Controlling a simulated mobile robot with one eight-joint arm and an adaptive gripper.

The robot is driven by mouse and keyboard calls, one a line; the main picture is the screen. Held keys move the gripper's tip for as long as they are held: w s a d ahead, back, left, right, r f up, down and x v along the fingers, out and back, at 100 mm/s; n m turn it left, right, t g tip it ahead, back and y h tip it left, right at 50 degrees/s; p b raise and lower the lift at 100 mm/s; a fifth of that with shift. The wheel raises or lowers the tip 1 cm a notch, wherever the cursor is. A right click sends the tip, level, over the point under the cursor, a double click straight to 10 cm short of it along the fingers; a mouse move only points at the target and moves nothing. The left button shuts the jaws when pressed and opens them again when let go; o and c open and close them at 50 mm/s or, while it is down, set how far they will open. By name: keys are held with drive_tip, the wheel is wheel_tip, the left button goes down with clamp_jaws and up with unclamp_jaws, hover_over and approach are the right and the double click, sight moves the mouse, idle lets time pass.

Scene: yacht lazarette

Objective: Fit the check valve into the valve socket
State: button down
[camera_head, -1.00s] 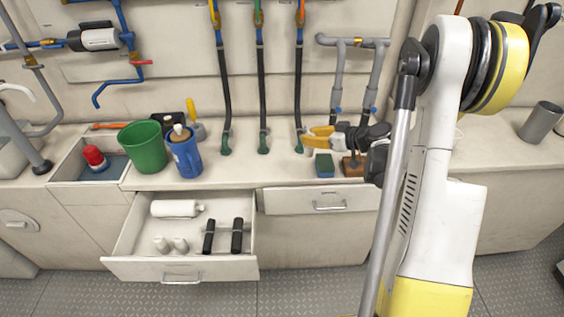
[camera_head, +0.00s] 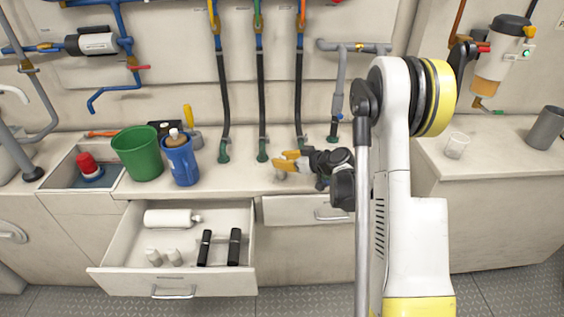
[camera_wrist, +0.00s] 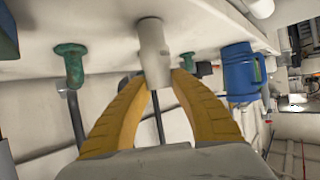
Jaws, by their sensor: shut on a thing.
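My gripper (camera_wrist: 153,82) has its two yellow fingers closed on a pale grey cylinder, apparently the check valve (camera_wrist: 152,42). In the wrist view the cylinder stands upright between the fingertips, wider at one end. In the head view my gripper (camera_head: 277,165) is low over the counter's front part, fingers pointing left; the cylinder is too small there to make out clearly. I cannot identify the valve socket for certain in either view; my arm hides part of the counter to the right.
The green bucket (camera_head: 138,156) and blue jug (camera_head: 181,163) stand left of my gripper. Black hoses (camera_head: 262,105) with green feet rise behind it. An open drawer (camera_head: 125,278) juts out below, holding a white bottle (camera_head: 172,218) and several small items. Grey pipes (camera_head: 338,95) run behind my arm.

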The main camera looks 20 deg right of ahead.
drive_tip(key=c, duration=1.2)
unclamp_jaws()
drive_tip(key=shift+f, duration=0.1)
